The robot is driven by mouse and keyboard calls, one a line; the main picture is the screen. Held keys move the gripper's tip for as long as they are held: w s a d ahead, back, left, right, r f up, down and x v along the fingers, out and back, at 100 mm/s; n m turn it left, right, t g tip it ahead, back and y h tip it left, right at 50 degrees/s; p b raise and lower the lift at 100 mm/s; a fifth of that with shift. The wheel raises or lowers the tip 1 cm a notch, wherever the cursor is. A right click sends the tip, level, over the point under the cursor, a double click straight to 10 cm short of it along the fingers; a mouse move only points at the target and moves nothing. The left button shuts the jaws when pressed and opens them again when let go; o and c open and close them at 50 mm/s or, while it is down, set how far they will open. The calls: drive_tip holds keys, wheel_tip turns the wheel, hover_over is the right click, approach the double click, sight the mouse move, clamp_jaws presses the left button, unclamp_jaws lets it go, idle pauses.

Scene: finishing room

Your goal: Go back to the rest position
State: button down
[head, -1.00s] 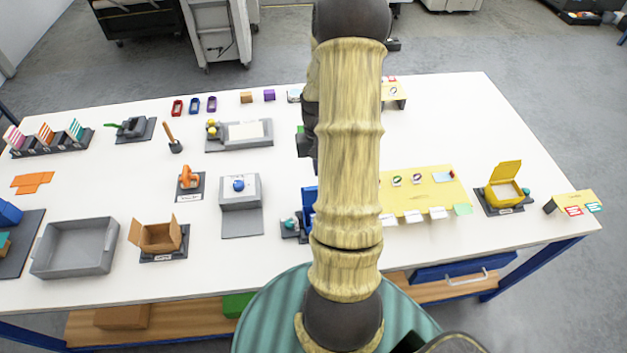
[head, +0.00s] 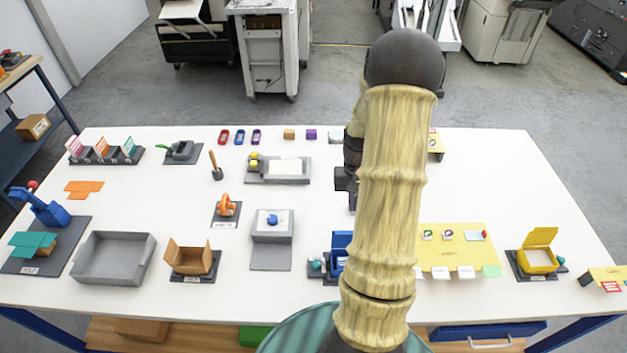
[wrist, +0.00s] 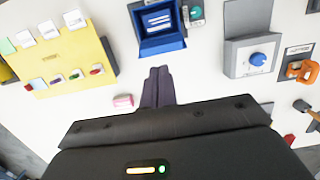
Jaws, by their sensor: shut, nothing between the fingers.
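My gripper (wrist: 158,88) shows in the wrist view with its two dark fingers together and nothing between them. It hangs above the white table (wrist: 205,80), just short of an open blue box (wrist: 160,45) with white marks inside. In the head view my arm stands in front of the table's right half and hides much of the gripper. The blue box (head: 342,240) shows partly behind my arm there.
A yellow board (head: 455,235) with cards and an open yellow box (head: 538,258) are to the right. A grey stand with a blue knob (head: 272,254), a brown box (head: 192,260) and a grey tray (head: 114,282) are to the left. A pink item (wrist: 123,101) lies near the fingers.

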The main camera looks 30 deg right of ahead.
drive_tip(key=s+a+n+t+b, duration=0.1)
drive_tip(key=a+n+b, duration=0.1)
drive_tip(key=a, duration=0.6)
drive_tip(key=s+a+r+n+t+b, duration=0.1)
drive_tip(key=a+b, duration=0.3)
drive_tip(key=a, duration=0.4)
drive_tip(key=s+a+r+n+t+h+b, duration=0.1)
drive_tip(key=s+a+n+t+b, duration=0.1)
drive_tip(key=a, duration=0.6)
drive_tip(key=shift+s+a+r+n+b, duration=0.2)
drive_tip(key=shift+s+n+b, duration=0.35)
drive_tip(key=shift+b, duration=0.3)
drive_tip(key=shift+w, duration=0.2)
